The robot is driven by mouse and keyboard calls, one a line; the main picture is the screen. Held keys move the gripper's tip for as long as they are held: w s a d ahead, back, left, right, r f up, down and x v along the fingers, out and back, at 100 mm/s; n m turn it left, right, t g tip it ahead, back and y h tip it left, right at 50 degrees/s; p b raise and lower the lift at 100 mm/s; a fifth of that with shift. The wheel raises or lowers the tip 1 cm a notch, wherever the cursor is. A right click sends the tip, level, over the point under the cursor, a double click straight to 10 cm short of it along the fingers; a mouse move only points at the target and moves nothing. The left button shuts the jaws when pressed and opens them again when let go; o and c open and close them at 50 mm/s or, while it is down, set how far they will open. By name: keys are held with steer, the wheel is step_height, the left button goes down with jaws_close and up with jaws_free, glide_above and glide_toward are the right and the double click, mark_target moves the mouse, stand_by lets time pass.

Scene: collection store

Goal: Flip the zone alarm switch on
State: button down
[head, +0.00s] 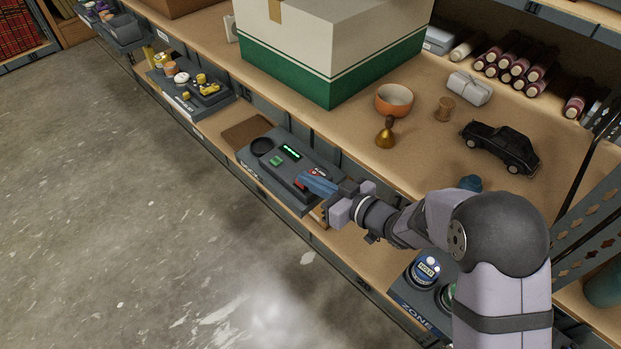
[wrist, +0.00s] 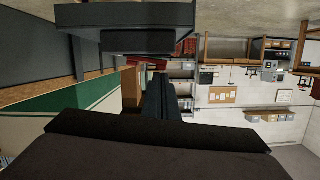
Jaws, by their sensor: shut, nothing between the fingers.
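A dark control box (head: 281,157) sits on the shelf edge in the head view. It bears a lit green display (head: 291,152), a green button (head: 276,161), a round black part and a small red part (head: 301,179) beside a red label, too small to read surely. My gripper (head: 314,184) is shut and empty, its blue fingertips over the box's right end, right at the red part. I cannot tell whether they touch it. The fingers partly hide that end, so the switch's position does not show. The wrist view shows dark fingers (wrist: 168,105) but not the switch.
A large white and green carton (head: 330,60) stands behind the box. An orange bowl (head: 394,99), a brass bell (head: 386,134) and a black toy car (head: 500,147) stand on the shelf. Open floor lies left.

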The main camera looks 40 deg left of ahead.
steer(key=shift+f, duration=0.1)
steer(key=shift+s+f+n+b, duration=0.2)
steer(key=shift+f+n+b, duration=0.2)
steer(key=shift+b, duration=0.25)
steer(key=shift+r+p, duration=0.9)
steer(key=shift+r, duration=0.05)
steer(key=r+p, duration=0.2)
steer(key=r, duration=0.1)
steer(key=shift+s+r+p, duration=0.1)
steer(key=shift+s+p, duration=0.15)
steer(key=shift+p, duration=0.15)
steer(key=v, duration=0.9)
steer(key=shift+s+d+f, duration=0.3)
steer(key=shift+d, duration=0.2)
